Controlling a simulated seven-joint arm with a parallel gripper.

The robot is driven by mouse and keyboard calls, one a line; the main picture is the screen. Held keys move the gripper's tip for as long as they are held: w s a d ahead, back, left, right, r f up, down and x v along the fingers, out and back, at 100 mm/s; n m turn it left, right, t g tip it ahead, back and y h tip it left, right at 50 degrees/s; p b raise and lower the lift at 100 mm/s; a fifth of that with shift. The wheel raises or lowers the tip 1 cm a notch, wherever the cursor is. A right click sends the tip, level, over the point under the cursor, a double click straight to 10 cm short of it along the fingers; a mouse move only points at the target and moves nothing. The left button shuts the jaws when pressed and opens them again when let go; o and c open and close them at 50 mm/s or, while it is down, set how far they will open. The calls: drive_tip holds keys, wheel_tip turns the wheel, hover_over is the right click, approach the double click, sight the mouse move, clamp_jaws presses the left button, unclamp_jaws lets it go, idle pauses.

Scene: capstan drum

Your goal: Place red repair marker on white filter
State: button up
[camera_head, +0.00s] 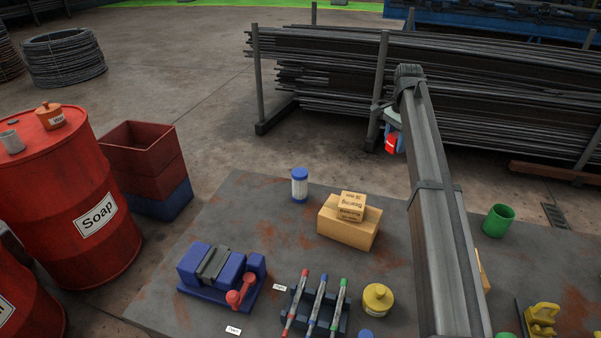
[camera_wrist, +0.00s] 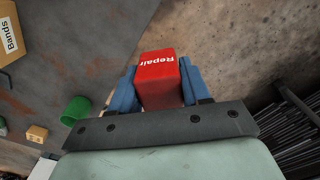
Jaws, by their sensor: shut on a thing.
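The red repair marker is a red block with the word "Repair" on it, seen in the wrist view (camera_wrist: 158,78) and, small and partly hidden, in the head view (camera_head: 391,143). My gripper (camera_wrist: 158,82) is shut on it, with a blue finger on either side. In the head view my gripper (camera_head: 392,125) is high and beyond the table's far side, partly behind my arm. The white filter (camera_head: 299,187) is a white cylinder with blue ends. It stands upright on the table near its far edge, left of and well apart from my gripper. Its top looks bare.
Two stacked cardboard boxes (camera_head: 347,234) stand right of the filter. A blue vise (camera_head: 215,272), a rack of pens (camera_head: 318,304) and a yellow pot (camera_head: 377,299) stand nearer. A green cup (camera_head: 499,220) is at the right. The table (camera_head: 240,205) left of the filter is clear.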

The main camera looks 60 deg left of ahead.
drive_tip(key=s+a+r+n, duration=0.2)
drive_tip(key=s+a, duration=0.6)
drive_tip(key=s, duration=0.5)
wheel_tip(320, 180, up, 3)
drive_tip(key=n, duration=0.7)
hover_over(300, 172)
drive_tip(key=shift+f, duration=5.2)
drive_tip(key=o, duration=1.1)
drive_tip(key=shift+f, duration=0.1)
wheel_tip(300, 172, up, 12)
drive_tip(key=shift+r, duration=0.15)
